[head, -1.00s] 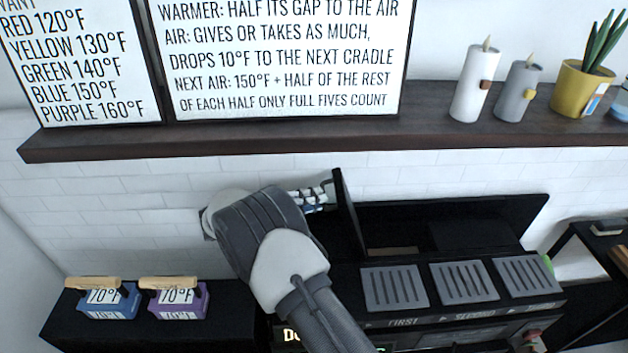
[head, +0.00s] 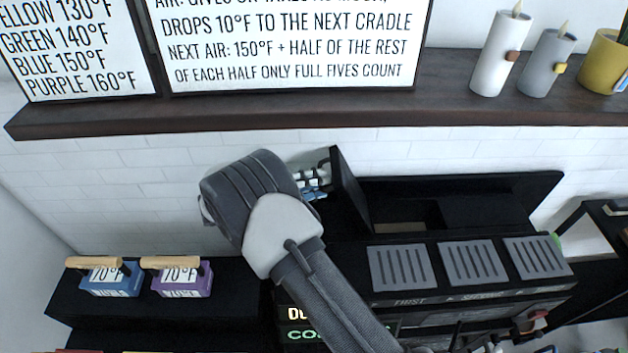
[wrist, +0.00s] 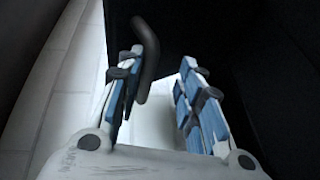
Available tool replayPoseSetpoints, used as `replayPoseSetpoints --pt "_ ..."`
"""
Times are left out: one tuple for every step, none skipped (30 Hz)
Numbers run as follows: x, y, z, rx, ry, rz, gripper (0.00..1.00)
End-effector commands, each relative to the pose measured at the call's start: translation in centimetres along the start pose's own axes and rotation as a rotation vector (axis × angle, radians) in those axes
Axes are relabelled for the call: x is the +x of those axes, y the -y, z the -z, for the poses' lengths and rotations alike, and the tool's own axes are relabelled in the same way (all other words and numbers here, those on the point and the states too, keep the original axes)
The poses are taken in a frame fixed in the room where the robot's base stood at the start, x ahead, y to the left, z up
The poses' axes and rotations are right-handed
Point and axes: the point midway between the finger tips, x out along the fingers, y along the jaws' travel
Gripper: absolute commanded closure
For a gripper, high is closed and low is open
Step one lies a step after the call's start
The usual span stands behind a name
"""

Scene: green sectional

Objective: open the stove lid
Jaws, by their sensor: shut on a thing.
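The stove lid (head: 350,192) is a black panel raised at the left end of the black stove (head: 440,250), leaning left. The stove's dark opening (head: 455,205) lies uncovered to its right. A dark curved handle (head: 325,166) is on the lid's left side. My gripper (head: 315,182) is at this handle, shut on it, with my arm hiding part of the stove front. In the wrist view, the handle (wrist: 149,62) shows at the left finger of my gripper (wrist: 162,62); the dark lid fills the background.
Three grey slotted plates (head: 473,264) sit on the stove's front right. A blue block (head: 110,287) and a purple block (head: 182,287) with wooden handles stand on the black counter at left. A dark shelf (head: 300,106) with candles (head: 500,55) hangs above the lid.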

Motion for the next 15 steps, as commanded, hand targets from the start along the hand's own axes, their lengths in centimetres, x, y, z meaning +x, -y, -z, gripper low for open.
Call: replayPoseSetpoints --pt "0.21 0.74 -0.30 -0.012 0.005 0.011 0.76" --pt "0.20 0.73 -0.30 -0.012 0.004 0.011 0.74" --pt "0.17 0.72 -0.28 -0.012 0.004 0.011 0.71" --pt "0.16 0.70 -0.27 -0.012 0.004 0.011 0.69" --pt "0.14 0.69 -0.26 -0.012 0.003 0.011 0.69" --pt "0.12 0.67 -0.25 -0.012 0.003 0.011 0.69" --pt "0.10 0.66 -0.23 -0.011 0.003 0.011 0.69" --pt "0.08 0.64 -0.22 -0.011 0.002 0.011 0.69" --pt "0.06 0.62 -0.19 -0.011 0.002 0.011 0.69" --pt "0.04 0.60 -0.18 -0.010 0.001 0.011 0.69" --pt "0.03 0.59 -0.17 -0.010 0.001 0.011 0.69" --pt "-0.03 0.57 -0.14 -0.010 0.000 0.011 0.69" --pt "-0.13 0.55 -0.12 -0.010 0.000 0.011 0.69" --pt "-0.28 0.54 -0.10 -0.009 -0.001 0.011 0.69" --pt "-0.60 0.54 -0.07 -0.009 -0.002 0.012 0.69"
